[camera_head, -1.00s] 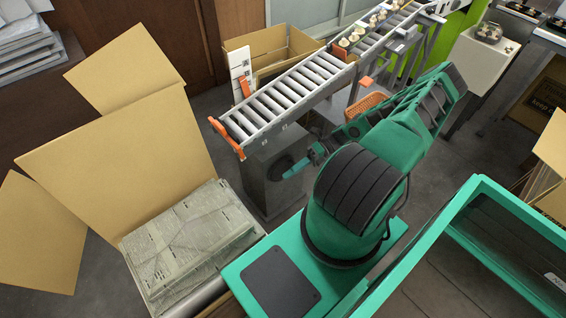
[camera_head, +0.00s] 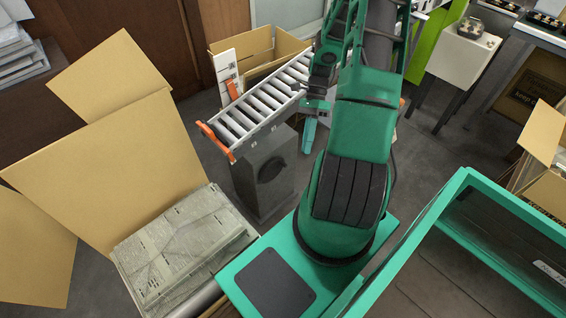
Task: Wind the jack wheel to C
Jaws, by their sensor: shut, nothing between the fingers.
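The jack wheel (camera_head: 270,168) is a dark round disc on the side of a grey box-like stand (camera_head: 252,193) below the low end of the roller conveyor. A white upright board (camera_head: 222,66) stands at the conveyor's left, with an orange piece (camera_head: 232,89) by its lower part. Its markings are too small to read, so I cannot tell where C is. My gripper (camera_head: 308,142) is shut and empty, with its green fingers pointing down. It is right of the wheel and a little higher in the picture, apart from it.
The roller conveyor (camera_head: 236,147) has an orange end bracket (camera_head: 216,142) and runs up and right behind my arm. An open carton (camera_head: 245,44) stands behind it. A large open carton (camera_head: 110,150) with stacked grey trays (camera_head: 185,245) is at left. A grey-white cabinet (camera_head: 461,52) stands at right.

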